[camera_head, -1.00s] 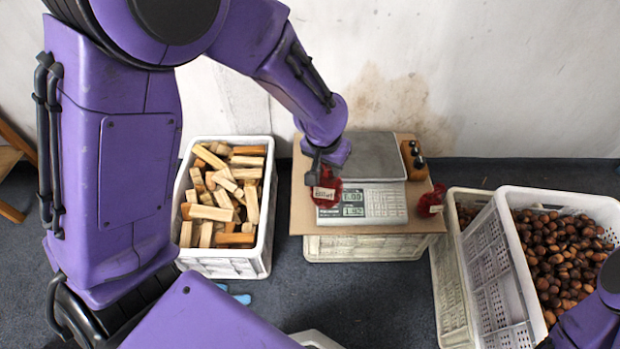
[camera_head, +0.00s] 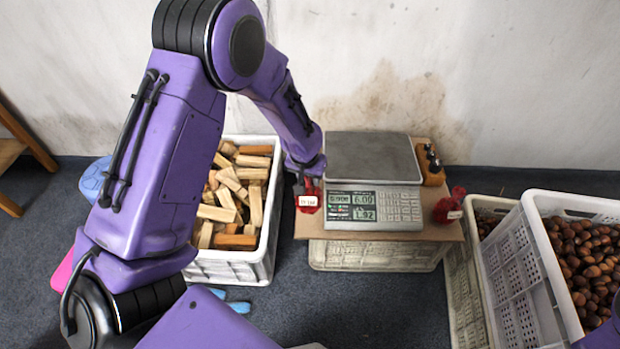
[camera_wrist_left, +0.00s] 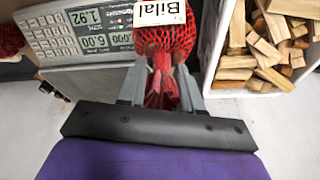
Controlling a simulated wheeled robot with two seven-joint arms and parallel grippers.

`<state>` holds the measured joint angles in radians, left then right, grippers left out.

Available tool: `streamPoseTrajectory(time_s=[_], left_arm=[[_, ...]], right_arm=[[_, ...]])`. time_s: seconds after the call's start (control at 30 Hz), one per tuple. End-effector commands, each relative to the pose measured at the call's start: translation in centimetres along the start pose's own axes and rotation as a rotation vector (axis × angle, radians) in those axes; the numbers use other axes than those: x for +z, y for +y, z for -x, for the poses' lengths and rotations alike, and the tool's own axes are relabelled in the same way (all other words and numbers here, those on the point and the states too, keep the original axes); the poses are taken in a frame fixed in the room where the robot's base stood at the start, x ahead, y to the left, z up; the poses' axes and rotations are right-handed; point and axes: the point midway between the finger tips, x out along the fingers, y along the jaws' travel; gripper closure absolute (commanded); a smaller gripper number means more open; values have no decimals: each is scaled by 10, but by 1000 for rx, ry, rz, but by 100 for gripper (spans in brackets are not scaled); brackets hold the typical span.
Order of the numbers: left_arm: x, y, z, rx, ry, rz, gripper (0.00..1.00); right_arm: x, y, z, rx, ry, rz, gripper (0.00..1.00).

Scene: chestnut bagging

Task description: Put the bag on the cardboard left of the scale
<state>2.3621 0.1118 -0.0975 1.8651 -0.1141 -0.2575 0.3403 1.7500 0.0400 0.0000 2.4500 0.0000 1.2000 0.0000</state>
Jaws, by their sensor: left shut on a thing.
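A red mesh bag (camera_head: 309,208) with a white label hangs in my left gripper (camera_head: 307,184). In the head view it is at the left strip of the cardboard (camera_head: 309,230), just left of the scale (camera_head: 375,192). I cannot tell whether the bag touches the cardboard. In the left wrist view the gripper (camera_wrist_left: 160,90) is shut on the gathered neck of the bag (camera_wrist_left: 168,40), whose label reads "Bilal". The scale (camera_wrist_left: 90,35) shows left of the bag there. My right gripper is out of view.
A second red bag (camera_head: 448,208) sits on the cardboard right of the scale. A dark-knobbed wooden block (camera_head: 430,166) is behind it. A white crate of wood pieces (camera_head: 262,262) stands at left, crates of chestnuts (camera_head: 545,262) at right.

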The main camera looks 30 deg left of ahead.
Motion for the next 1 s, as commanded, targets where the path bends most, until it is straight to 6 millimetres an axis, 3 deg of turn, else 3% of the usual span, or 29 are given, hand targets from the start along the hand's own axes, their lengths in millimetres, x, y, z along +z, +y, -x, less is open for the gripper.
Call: streamPoseTrajectory(time_s=[0.23,0.5,0.77,1.0], left_arm=[[-38,-16,-36,0,2,3,100],[-59,-26,-84,-1,1,2,100],[-68,-30,-104,0,1,0,100],[-60,-30,-134,0,1,0,100]], right_arm=[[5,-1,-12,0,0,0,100],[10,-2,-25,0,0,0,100],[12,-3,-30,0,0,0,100],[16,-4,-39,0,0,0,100]])
